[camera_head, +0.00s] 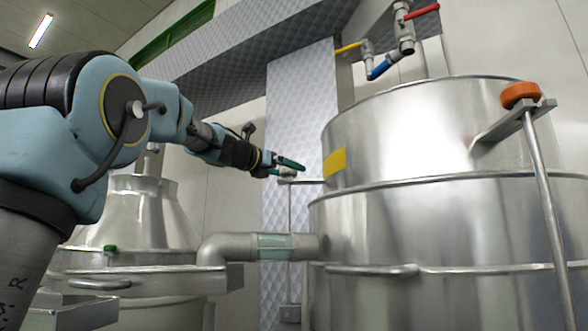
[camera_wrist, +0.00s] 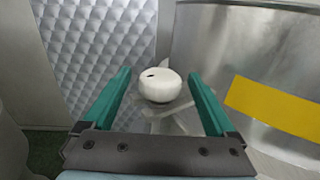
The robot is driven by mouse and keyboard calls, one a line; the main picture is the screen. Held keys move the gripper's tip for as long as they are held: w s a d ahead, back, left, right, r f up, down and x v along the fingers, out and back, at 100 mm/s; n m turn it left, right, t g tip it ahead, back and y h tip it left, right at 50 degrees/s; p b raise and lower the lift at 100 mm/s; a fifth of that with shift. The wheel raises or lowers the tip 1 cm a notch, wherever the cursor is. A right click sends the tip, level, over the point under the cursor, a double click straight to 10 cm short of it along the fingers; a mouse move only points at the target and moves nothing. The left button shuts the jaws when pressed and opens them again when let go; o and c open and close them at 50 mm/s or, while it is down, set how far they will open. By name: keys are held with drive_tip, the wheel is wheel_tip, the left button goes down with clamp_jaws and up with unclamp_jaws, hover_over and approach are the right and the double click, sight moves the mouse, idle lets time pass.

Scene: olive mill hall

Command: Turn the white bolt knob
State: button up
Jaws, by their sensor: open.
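The white bolt knob (camera_wrist: 160,85) is a short round knob with a small dark mark on top, on a metal bracket. In the wrist view it sits between the tips of the two green fingers of my gripper (camera_wrist: 160,82), with a gap on each side. My gripper is open and does not visibly touch it. In the head view my gripper (camera_head: 290,166) reaches in beside the left side of the large steel tank (camera_head: 420,220). The knob is small there and partly hidden by the fingers.
A yellow label (camera_wrist: 275,107) is on the tank wall right of the knob. A quilted metal panel (camera_head: 300,90) stands behind. An orange knob (camera_head: 520,94) tops a rod at the right. Red, yellow and blue valve handles (camera_head: 380,68) hang above. A pipe (camera_head: 225,249) runs below my gripper.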

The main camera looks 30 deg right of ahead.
sight(295, 172)
drive_tip(key=shift+p+x, duration=0.5)
drive_tip(key=shift+x, duration=1.45)
drive_tip(key=shift+c, duration=0.3)
drive_tip(key=c, duration=1.3)
